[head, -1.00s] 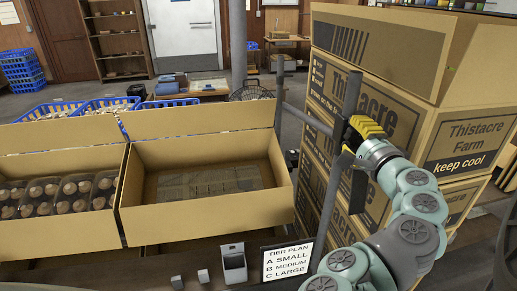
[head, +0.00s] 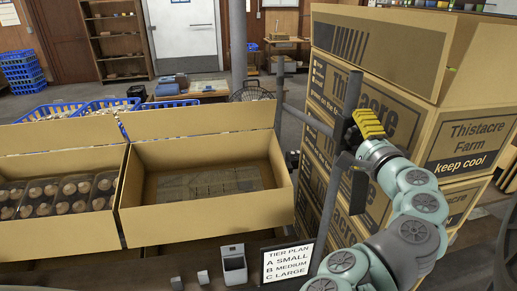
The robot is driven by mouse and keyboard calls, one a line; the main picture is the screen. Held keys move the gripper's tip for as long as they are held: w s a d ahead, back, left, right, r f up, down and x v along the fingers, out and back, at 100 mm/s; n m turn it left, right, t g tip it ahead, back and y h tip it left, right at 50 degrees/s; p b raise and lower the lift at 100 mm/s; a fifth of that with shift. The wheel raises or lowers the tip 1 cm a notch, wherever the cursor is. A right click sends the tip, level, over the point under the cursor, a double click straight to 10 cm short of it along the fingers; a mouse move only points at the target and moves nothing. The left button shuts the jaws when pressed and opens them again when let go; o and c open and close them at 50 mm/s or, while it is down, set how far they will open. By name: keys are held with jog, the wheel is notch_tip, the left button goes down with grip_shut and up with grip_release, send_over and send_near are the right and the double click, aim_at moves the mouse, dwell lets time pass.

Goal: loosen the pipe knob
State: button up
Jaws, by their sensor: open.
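A dark upright pipe (head: 334,195) stands right of the open box, in front of the stacked cartons. A dark fitting (head: 345,160) shows on the pipe beside my wrist; I cannot make out a knob on it. My gripper (head: 369,123), with ribbed yellow finger pads, is at the pipe's upper right, just above this fitting. Its jaws are open, though the gap between them is hard to see from here. I cannot tell whether the fingers touch the pipe or fitting. My teal and grey arm reaches up from the lower right.
An open, mostly empty carton (head: 205,210) is at centre left. Beside it, a carton holds mushroom trays (head: 58,195). Tall Thistacre Farm cartons (head: 470,145) stand close behind my arm. A tier plan sign (head: 288,262) and grey holder (head: 233,264) are in front.

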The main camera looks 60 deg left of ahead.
aim_at(358, 138)
jog(key=v, duration=0.4)
jog(key=shift+s+d, duration=0.1)
jog(key=shift+d, duration=0.25)
jog(key=shift+v, duration=0.95)
jog(key=shift+s+d, duration=0.2)
jog(key=shift+d, duration=0.15)
